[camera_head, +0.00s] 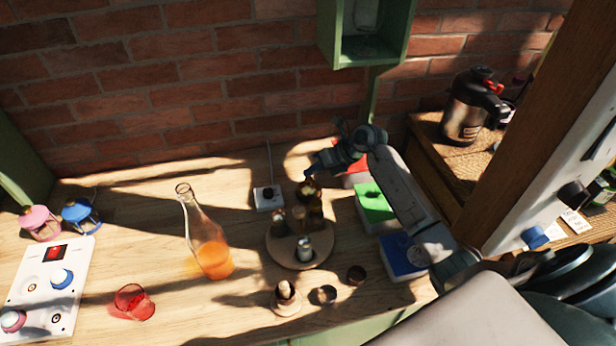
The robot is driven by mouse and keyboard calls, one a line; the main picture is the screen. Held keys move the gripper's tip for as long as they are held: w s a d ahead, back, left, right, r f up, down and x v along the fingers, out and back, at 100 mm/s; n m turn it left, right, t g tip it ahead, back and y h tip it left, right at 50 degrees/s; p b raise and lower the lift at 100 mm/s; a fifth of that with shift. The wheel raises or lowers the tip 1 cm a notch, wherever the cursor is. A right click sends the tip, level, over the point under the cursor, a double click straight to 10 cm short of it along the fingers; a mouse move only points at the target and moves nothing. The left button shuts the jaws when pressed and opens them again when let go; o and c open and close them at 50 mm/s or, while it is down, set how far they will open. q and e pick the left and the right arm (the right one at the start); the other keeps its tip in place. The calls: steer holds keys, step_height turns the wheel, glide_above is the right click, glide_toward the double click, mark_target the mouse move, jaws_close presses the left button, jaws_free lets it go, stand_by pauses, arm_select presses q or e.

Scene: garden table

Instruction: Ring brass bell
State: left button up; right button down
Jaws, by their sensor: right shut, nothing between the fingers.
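My right arm reaches in from the right, and its gripper (311,173) is shut and empty over the back of the round wooden tray (283,257). Just below the fingertips stands a dark, brown-gold object (309,195); it is small and shadowed, and I cannot tell for sure whether it is the brass bell or whether the fingers touch it. A small knobbed piece on a round wooden base (286,297) stands in front of the tray. My left gripper is out of view.
A tall bottle of orange drink (213,258) stands left of the tray. Green (374,203) and blue (402,257) boxes lie right, under my arm. A red glass (133,302) and white panel (45,290) are left.

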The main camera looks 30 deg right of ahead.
steer(key=shift+r+p, duration=1.7)
steer(key=shift+r, duration=1.35)
steer(key=shift+f, duration=0.1)
